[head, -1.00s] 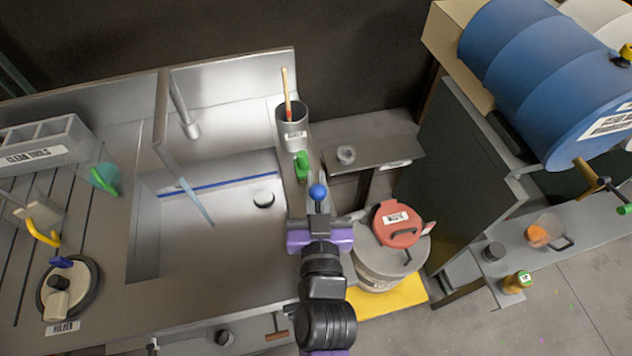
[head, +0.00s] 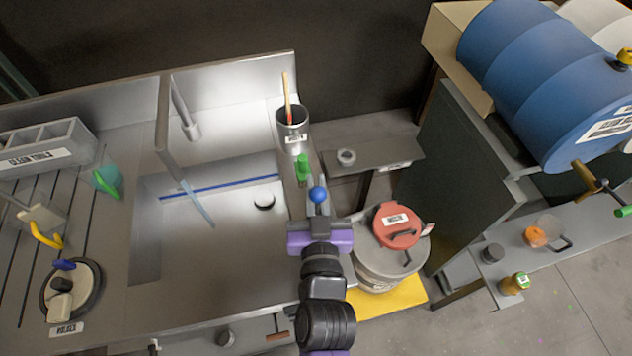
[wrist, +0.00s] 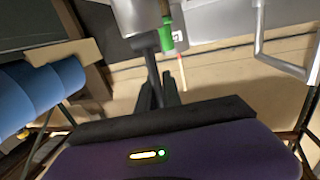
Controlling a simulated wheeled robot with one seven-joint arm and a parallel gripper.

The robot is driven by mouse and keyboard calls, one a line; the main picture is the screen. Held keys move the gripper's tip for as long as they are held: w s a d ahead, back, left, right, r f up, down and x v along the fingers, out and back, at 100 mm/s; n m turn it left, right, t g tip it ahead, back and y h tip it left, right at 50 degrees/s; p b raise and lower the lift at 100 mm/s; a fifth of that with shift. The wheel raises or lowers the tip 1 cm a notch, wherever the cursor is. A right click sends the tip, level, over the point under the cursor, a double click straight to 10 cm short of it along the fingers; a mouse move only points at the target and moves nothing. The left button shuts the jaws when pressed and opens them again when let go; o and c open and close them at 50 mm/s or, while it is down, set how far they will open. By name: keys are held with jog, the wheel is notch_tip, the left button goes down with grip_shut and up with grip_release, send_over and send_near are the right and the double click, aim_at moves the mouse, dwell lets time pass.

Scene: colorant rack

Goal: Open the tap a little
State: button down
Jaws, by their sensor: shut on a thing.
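My gripper (head: 319,215) is over the right rim of the steel sink (head: 230,270). It is shut on a dark lever rod (wrist: 151,65), which runs up from between the dark fingers in the wrist view. A blue ball knob (head: 318,194) shows at the fingertips in the head view. A green handle (head: 302,167) stands just beyond it on the sink ledge. It also shows in the wrist view (wrist: 165,32), beside a grey cylinder (wrist: 137,14). The fingers and wrist hide the lever's lower part. I cannot tell whether water flows.
A metal pot with a brush (head: 292,130) stands behind the handles. A bin with a red lid (head: 396,212) is close on the right. A blue drum (head: 540,75) lies on a stand at the far right. A plate (head: 85,283) is on the left drainboard.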

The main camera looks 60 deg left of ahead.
jog(key=shift+r+p, duration=0.25)
jog(key=shift+p, duration=0.2)
jog(key=shift+a+f+h+p, duration=0.2)
jog(key=shift+f+h+p, duration=0.1)
jog(key=shift+f+p, duration=0.1)
jog(key=c, duration=1.5)
grip_release()
jog(key=shift+d, duration=0.1)
